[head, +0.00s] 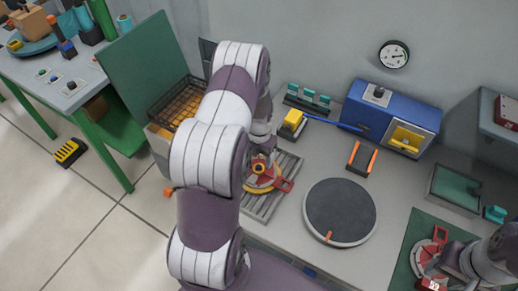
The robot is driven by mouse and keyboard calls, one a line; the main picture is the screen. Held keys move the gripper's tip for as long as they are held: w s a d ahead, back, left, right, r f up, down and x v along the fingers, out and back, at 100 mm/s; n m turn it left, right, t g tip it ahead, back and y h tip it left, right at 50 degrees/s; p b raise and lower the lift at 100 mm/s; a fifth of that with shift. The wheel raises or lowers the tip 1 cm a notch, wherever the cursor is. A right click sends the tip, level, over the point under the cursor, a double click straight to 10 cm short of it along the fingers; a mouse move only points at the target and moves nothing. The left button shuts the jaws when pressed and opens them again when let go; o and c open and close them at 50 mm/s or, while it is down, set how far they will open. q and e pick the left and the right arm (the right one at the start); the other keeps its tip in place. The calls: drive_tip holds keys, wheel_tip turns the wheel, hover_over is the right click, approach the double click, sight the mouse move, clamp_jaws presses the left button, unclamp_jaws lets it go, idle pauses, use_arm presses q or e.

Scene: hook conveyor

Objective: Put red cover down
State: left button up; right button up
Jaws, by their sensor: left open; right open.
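A round red-and-yellow part (262,182) with a red handle lies on a slatted grey rack (262,208) in the middle of the bench. It looks like the red cover. My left gripper (262,150) is open just above it, partly hidden by my own arm; I cannot tell whether it touches. A second red part with pale areas (424,250) lies on a green mat (401,272) at the lower right. My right gripper (446,268) is open beside that part, cut off near the frame's edge.
A dark round turntable (340,211) stands between the grippers. Behind it are a blue box with a yellow opening (385,115), an orange-and-black stand (361,158), a yellow block (292,122) and a green-lined tray (455,189). A wire basket (181,100) is left of my arm.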

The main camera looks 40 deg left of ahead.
sight(260, 169)
use_arm(q)
wheel_tip(260, 169, up, 8)
drive_tip(key=m+b, duration=0.1)
drive_tip(key=b, duration=0.1)
drive_tip(key=s+d+r+n, duration=0.2)
drive_tip(key=s+d+n, duration=0.2)
drive_tip(key=n, duration=0.8)
drive_tip(key=s+d+r+n+t, duration=0.1)
drive_tip(key=s+d+r+n, duration=0.2)
drive_tip(key=d+n, duration=0.4)
drive_tip(key=s+d+r+n, duration=0.3)
drive_tip(key=s+d+n, duration=0.1)
drive_tip(key=n, duration=1.2)
drive_tip(key=shift+s+d+n, duration=0.3)
drive_tip(key=shift+s+d, duration=0.1)
drive_tip(key=shift+d, duration=0.4)
